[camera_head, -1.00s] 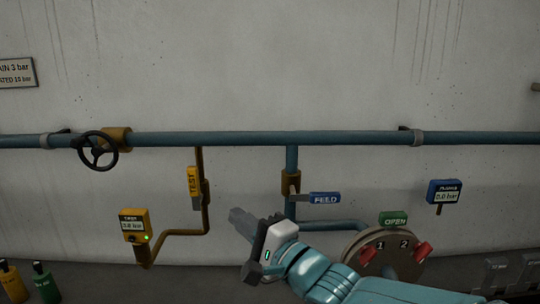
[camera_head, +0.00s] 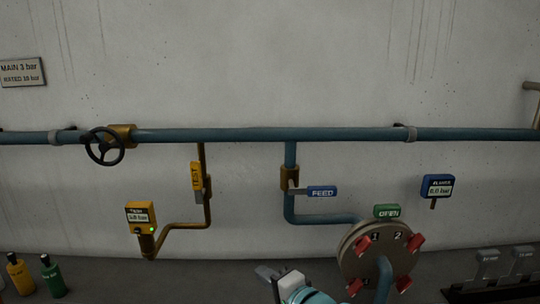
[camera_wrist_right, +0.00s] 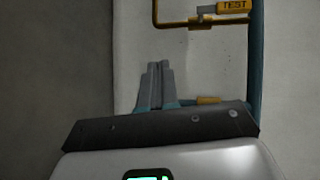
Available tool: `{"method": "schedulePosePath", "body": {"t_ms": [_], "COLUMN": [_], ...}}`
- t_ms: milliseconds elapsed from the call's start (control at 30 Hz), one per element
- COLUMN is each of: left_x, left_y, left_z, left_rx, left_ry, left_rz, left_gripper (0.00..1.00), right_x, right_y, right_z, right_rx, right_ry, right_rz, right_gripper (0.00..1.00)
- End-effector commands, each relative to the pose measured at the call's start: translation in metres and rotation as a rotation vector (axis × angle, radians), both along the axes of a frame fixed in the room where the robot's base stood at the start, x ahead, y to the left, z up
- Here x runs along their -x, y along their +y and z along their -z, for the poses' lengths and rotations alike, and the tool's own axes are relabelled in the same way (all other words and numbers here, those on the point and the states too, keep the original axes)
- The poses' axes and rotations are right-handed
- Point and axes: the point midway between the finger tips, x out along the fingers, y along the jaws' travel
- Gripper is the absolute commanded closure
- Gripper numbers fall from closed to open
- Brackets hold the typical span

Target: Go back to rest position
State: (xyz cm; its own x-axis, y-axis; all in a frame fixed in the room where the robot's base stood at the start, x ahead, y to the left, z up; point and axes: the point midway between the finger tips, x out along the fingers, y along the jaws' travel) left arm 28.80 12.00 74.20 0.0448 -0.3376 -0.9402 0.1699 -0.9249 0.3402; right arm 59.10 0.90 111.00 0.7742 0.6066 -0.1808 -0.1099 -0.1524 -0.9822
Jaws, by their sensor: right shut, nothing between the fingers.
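My right gripper (camera_head: 268,273) is low in the head view, below the pipes and left of the round flange, clear of everything. Its grey fingers also show in the right wrist view (camera_wrist_right: 154,85), pressed together with nothing between them. Part of my teal right arm (camera_head: 312,296) shows at the bottom edge. My left gripper is in neither view.
A blue pipe (camera_head: 240,135) crosses the wall with a black handwheel (camera_head: 104,147). Yellow TEST (camera_head: 196,175) and blue FEED (camera_head: 321,191) handles hang below. A flange (camera_head: 352,258) with red clamps stands right of my gripper. Bottles (camera_head: 52,277) stand left. Floor between is clear.

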Motion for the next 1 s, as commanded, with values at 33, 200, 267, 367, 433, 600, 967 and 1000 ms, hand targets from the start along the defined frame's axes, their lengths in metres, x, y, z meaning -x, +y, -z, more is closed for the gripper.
{"method": "schedulePosePath", "body": {"t_ms": [33, 200, 267, 367, 433, 600, 967, 1000], "left_x": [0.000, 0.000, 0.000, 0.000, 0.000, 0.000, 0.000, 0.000], "left_y": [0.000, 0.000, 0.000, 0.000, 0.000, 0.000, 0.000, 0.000], "left_z": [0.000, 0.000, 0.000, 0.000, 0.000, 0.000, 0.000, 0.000], "left_rx": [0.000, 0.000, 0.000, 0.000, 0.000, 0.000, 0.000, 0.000], "left_ry": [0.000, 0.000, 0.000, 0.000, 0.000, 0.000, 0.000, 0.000], "left_rz": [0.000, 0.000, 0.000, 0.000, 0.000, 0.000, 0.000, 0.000], "left_gripper": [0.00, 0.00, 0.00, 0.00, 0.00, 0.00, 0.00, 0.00], "right_x": [0.003, 0.032, 0.053, 0.101, 0.142, 0.239, 0.305, 0.304], "right_y": [-0.008, -0.044, -0.060, -0.085, -0.099, -0.121, -0.129, -0.129], "right_z": [0.027, 0.139, 0.183, 0.250, 0.290, 0.348, 0.368, 0.368], "right_rx": [0.053, 0.314, 0.420, 0.585, 0.685, 0.832, 0.881, 0.882], "right_ry": [0.031, 0.158, 0.219, 0.324, 0.399, 0.539, 0.599, 0.599], "right_rz": [0.008, -0.001, -0.030, -0.115, -0.202, -0.442, -0.639, -0.638], "right_gripper": [1.00, 1.00, 1.00, 1.00, 1.00, 1.00, 1.00, 1.00]}}
